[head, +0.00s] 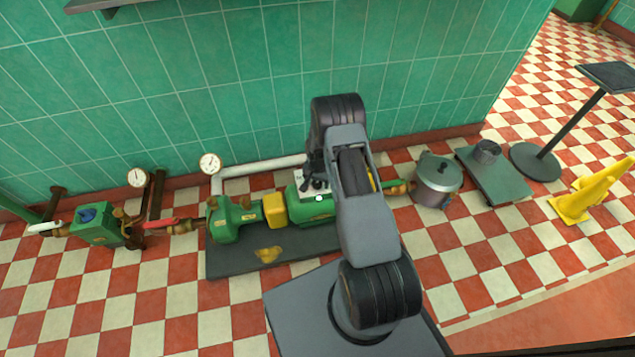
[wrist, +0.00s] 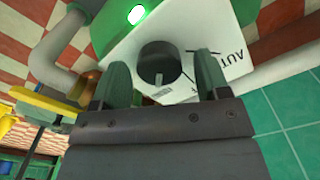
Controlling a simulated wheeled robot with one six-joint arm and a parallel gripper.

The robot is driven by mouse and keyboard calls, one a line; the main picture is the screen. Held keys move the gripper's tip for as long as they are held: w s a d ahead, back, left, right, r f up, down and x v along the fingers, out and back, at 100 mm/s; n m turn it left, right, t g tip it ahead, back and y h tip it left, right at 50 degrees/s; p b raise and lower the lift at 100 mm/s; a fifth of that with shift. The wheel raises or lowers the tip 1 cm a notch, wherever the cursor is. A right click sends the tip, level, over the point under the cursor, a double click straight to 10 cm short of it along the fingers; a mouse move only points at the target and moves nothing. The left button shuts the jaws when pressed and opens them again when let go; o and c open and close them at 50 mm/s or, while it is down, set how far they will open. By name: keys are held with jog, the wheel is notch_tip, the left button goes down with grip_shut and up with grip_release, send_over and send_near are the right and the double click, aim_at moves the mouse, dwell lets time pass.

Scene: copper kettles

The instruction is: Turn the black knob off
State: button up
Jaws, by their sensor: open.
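The black knob (wrist: 158,62) is a short round cylinder on a white panel (wrist: 185,28) with the letters "AUTO" printed near it. A small pale mark shows on the knob's side. My gripper (wrist: 162,76) is open, with one finger on each side of the knob in the wrist view. I cannot tell whether either finger touches it. A green light (wrist: 136,14) glows on the panel's edge. In the head view my arm hides much of the panel, on the green pump machine (head: 225,222), and the knob is hard to make out.
A white pipe (head: 262,167) and a gauge (head: 210,163) stand behind the machine, against the green tiled wall. Checkered floor is clear in front left.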

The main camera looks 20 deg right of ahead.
jog(key=c, duration=0.9)
jog(key=shift+c, duration=0.2)
jog(key=n, duration=0.4)
jog(key=shift+a, duration=0.1)
jog(key=shift+w+n+b, duration=0.1)
jog(key=shift+n+b, duration=0.25)
jog(key=shift+n, duration=1.95)
jog(key=o, duration=0.9)
